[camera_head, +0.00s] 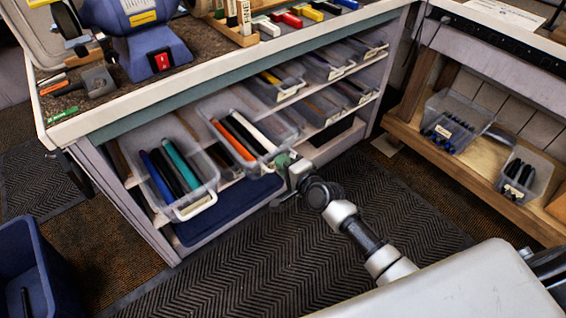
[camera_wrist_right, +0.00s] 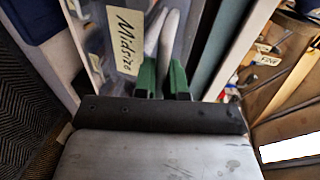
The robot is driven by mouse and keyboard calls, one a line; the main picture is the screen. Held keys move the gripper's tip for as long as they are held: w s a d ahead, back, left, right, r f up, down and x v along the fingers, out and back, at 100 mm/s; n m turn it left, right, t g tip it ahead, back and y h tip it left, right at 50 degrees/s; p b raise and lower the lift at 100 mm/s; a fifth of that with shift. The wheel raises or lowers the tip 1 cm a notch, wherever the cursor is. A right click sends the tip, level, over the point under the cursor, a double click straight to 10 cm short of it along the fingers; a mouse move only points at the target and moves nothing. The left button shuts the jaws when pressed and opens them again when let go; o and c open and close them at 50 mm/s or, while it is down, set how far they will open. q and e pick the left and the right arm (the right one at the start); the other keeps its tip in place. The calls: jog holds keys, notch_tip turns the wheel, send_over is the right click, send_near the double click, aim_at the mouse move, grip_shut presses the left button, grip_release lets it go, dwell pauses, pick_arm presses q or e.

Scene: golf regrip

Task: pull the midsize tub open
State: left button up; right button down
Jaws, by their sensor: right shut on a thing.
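In the right wrist view, the tub's label (camera_wrist_right: 125,40) reads "Midsize". The green fingertips (camera_wrist_right: 162,80) are shut on the tub's pale handle (camera_wrist_right: 165,38). The exact contact is partly hidden by the fingers. My left gripper is not in view.
Another clear tub (camera_head: 184,212) with blue, black and teal grips sticks out just left. More tubs (camera_head: 328,68) sit on the shelves to the right. A blue bin (camera_head: 28,262) stands at lower left. The ribbed mat (camera_head: 240,265) in front is mostly clear.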

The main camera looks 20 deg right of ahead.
jog(key=c, duration=1.2)
grip_release()
jog(key=p+v, duration=0.1)
jog(key=v, duration=0.9)
jog(key=shift+s+d+r, duration=0.1)
jog(key=shift+s, duration=0.3)
jog(key=s+d+f+n+g+h+p, duration=0.15)
jog(key=s+f, duration=0.25)
jog(key=f, duration=0.4)
jog(key=s+d+f+n+g+h+p, duration=0.1)
jog(key=s+f+n+g, duration=0.2)
jog(key=s+f, duration=0.35)
jog(key=s+d+f+n+g+h+p, duration=0.1)
jog(key=s+f+n+g, duration=0.15)
jog(key=f, duration=0.65)
jog(key=s+f+n+g, duration=0.2)
jog(key=s+f+n, duration=0.1)
jog(key=s, duration=0.5)
jog(key=s+f+n+g+h+p, duration=0.1)
jog(key=s+f+n+g, duration=0.1)
jog(key=s, duration=0.7)
jog(key=s+a+f+n+g+h+p, duration=0.1)
jog(key=s+f+n, duration=0.3)
jog(key=s, duration=0.5)
jog(key=shift+s+a+f+n+g, duration=0.15)
jog(key=shift+f+g, duration=0.3)
jog(key=shift+f, duration=0.25)
jog(key=shift+s+f+n+g, duration=0.1)
jog(key=shift+f+n+g, duration=0.05)
jog(key=shift+f+g, duration=0.4)
